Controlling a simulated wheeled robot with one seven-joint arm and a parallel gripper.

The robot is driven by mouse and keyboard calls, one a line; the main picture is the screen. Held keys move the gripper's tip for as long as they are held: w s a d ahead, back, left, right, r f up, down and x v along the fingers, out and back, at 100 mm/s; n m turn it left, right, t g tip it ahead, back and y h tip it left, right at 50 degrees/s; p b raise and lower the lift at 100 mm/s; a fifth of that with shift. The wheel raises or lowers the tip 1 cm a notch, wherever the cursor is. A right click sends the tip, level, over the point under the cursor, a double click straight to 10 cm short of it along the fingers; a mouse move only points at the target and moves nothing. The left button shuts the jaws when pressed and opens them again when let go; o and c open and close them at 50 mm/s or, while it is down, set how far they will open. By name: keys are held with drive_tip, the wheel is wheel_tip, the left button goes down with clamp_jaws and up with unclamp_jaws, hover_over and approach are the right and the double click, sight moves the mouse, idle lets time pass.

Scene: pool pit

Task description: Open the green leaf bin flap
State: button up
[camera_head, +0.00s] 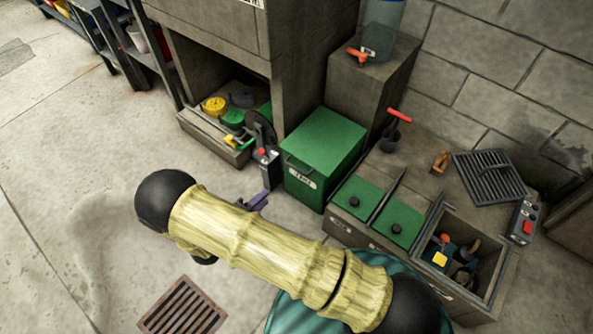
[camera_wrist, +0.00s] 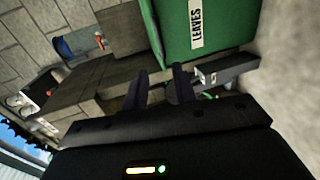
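The green leaf bin (camera_head: 325,143) stands in the middle of the head view, with a white label and a dark handle bar on its front. Its green top looks closed. In the wrist view, the bin's green face (camera_wrist: 215,20) with the label "LEAVES" (camera_wrist: 196,27) fills the upper middle. My gripper (camera_wrist: 160,76) is open and empty, its two dark fingers apart and pointing toward the bin's lower edge. In the head view, my gripper (camera_head: 258,200) shows as small purple fingers low in front of the bin's left side, partly hidden by my arm. Contact with the bin cannot be told.
A grey post with a red button (camera_head: 264,153) stands left of the bin. A bench with two green lids (camera_head: 398,222) and an open tool compartment (camera_head: 475,230) is to the right. A shelf cabinet (camera_head: 225,48) stands behind. A rusty floor grate (camera_head: 183,308) lies in front; the left floor is clear.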

sight(297, 168)
drive_tip(key=shift+w+d, duration=0.1)
drive_tip(key=b+x, duration=0.7)
drive_tip(key=x, duration=1)
drive_tip(key=shift+w, duration=0.15)
clamp_jaws()
